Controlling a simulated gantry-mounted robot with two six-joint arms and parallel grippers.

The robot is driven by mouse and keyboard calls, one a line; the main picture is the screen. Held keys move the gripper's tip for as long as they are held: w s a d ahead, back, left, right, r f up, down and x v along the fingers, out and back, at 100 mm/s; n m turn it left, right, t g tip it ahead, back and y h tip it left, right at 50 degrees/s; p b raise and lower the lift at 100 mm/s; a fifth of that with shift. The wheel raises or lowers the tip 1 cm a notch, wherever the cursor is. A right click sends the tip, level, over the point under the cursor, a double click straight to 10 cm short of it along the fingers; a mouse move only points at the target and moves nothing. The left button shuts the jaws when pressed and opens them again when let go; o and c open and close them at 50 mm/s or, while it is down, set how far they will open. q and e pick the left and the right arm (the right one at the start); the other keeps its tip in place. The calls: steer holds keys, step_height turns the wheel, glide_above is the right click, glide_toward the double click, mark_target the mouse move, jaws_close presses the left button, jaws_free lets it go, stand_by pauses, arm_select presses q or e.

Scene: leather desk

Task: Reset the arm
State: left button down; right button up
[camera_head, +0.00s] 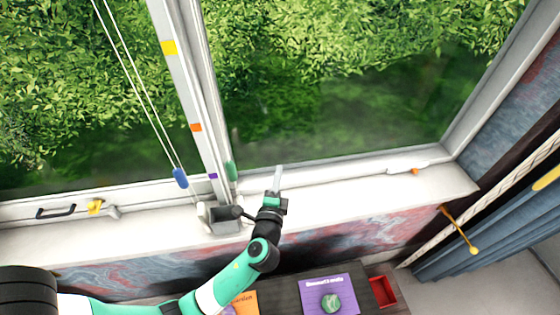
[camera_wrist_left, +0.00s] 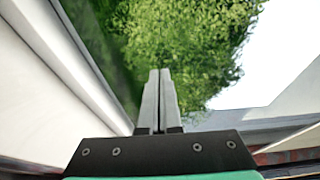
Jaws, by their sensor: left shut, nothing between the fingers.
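My left gripper (camera_head: 278,178) is raised in front of the white window sill, its fingers pointing up toward the lower window frame. In the left wrist view my left gripper (camera_wrist_left: 159,80) has its two fingers together with nothing between them. My left arm comes in from the bottom left over the desk (camera_head: 285,295). I do not see my right gripper.
A grey box with a dark knob (camera_head: 222,218) stands on the sill (camera_head: 350,198) left of the gripper. A purple book (camera_head: 315,290) with a green round object (camera_head: 331,302) and a red tray (camera_head: 382,290) are on the desk. A blue curtain (camera_head: 480,245) hangs at the right.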

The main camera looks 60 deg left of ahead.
arm_select(q)
steer(key=shift+s+d, duration=0.3)
steer(key=shift+s, duration=0.05)
steer(key=shift+w, duration=0.1)
